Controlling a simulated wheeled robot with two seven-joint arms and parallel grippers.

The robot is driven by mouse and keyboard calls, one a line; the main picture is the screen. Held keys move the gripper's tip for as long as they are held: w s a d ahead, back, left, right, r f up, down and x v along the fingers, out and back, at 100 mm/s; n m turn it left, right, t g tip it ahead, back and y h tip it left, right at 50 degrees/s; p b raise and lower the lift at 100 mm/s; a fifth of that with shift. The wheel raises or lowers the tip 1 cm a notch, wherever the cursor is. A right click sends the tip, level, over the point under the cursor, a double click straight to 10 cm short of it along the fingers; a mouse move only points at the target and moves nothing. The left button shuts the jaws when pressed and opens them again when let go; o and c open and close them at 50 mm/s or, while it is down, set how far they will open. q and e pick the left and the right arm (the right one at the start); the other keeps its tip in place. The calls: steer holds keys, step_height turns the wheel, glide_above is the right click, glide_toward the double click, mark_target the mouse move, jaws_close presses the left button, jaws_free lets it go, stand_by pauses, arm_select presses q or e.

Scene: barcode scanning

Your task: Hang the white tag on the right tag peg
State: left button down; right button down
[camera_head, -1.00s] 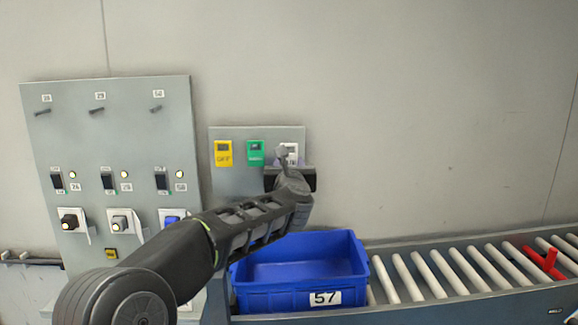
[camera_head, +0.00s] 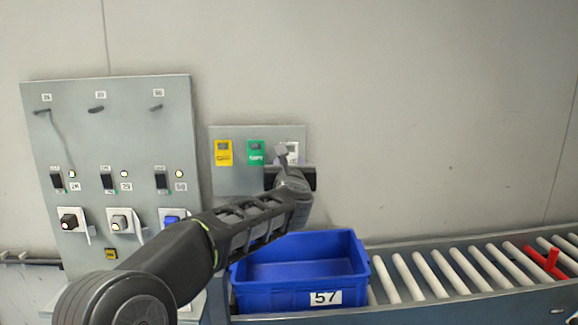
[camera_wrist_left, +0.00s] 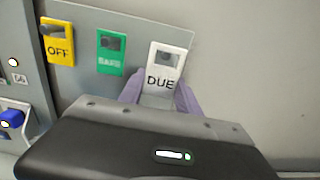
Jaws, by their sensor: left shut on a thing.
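The white tag (camera_wrist_left: 164,72), lettered "DUE", is in the left wrist view, upright in front of the small grey board, right of the other tags. My left gripper (camera_wrist_left: 158,97) is shut on its lower part, with purple fingertips at both sides. In the head view the white tag (camera_head: 291,148) is mostly hidden behind my left gripper (camera_head: 287,160). Whether it hangs on a peg cannot be told. The yellow tag (camera_head: 223,152) and green tag (camera_head: 255,152) hang to its left on the small board (camera_head: 232,184). My right gripper is not in view.
A larger grey panel (camera_head: 133,95) with pegs, switches, lights and knobs stands at the left. A blue bin (camera_head: 262,297) marked 57 sits below my left arm. The wall above is clear.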

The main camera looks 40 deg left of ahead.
mark_target(289, 159)
arm_select(q)
steer(key=shift+w, duration=0.15)
stand_by(0.5)
steer(key=shift+w+a, duration=0.3)
steer(key=shift+w+a, duration=0.15)
steer(key=shift+w, duration=0.1)
steer(key=shift+w+a, duration=0.2)
steer(key=shift+w, duration=0.05)
stand_by(0.8)
steer(key=shift+w+a, duration=0.2)
steer(key=shift+w, duration=0.05)
stand_by(0.4)
steer(key=shift+w+a, duration=0.4)
steer(key=shift+w, duration=0.1)
